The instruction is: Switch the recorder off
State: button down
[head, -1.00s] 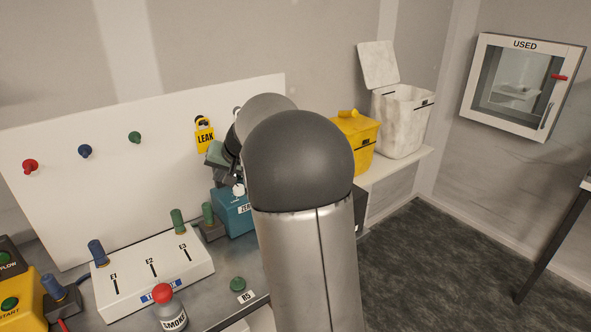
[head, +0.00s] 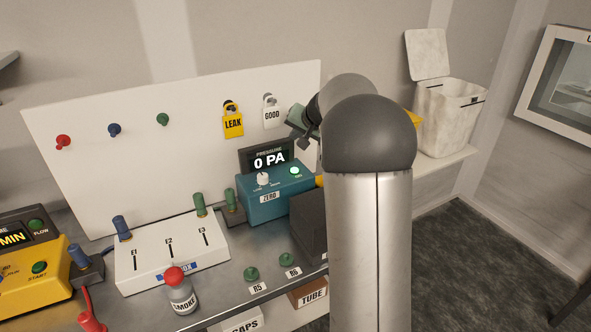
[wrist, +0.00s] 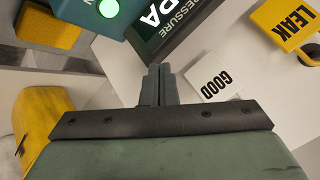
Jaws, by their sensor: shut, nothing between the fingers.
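No label reading recorder shows. A teal instrument (head: 262,209) with a dark display reading "PRESSURE 0 PA" (head: 268,160) stands on the bench; I cannot tell whether it is the recorder. It has a white knob (head: 262,179), a lit green button (head: 295,171) and a ZERO label. My gripper (head: 300,122) is above and right of the display, partly hidden by my arm. In the wrist view, my gripper's fingers (wrist: 157,84) are together and empty. The lit green button (wrist: 108,8) and the display (wrist: 172,30) lie beyond them at the top.
LEAK (head: 232,122) and GOOD (head: 272,113) tags hang on the white board (head: 190,130). A dark box (head: 308,222) stands right of the teal instrument. A white E1-E3 box (head: 170,255), a red-topped SMOKE bottle (head: 181,293) and a yellow unit (head: 35,275) are left.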

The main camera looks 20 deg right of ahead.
jog(key=b, duration=0.5)
send_over(296, 171)
notch_tip(296, 171, down, 8)
jog(key=shift+r, duration=0.1)
jog(key=shift+f+b, duration=0.45)
jog(key=shift+b, duration=0.15)
jog(key=shift+f, duration=0.1)
dwell(1.2)
jog(key=shift+f+b, duration=0.35)
jog(key=shift+b, duration=0.3)
jog(key=shift+s+f+b, duration=0.1)
jog(key=shift+f+b, duration=0.3)
jog(key=shift+b, duration=0.1)
dwell(0.4)
jog(key=shift+r, duration=0.1)
jog(key=shift+r+p, duration=0.45)
jog(key=shift+r, duration=0.3)
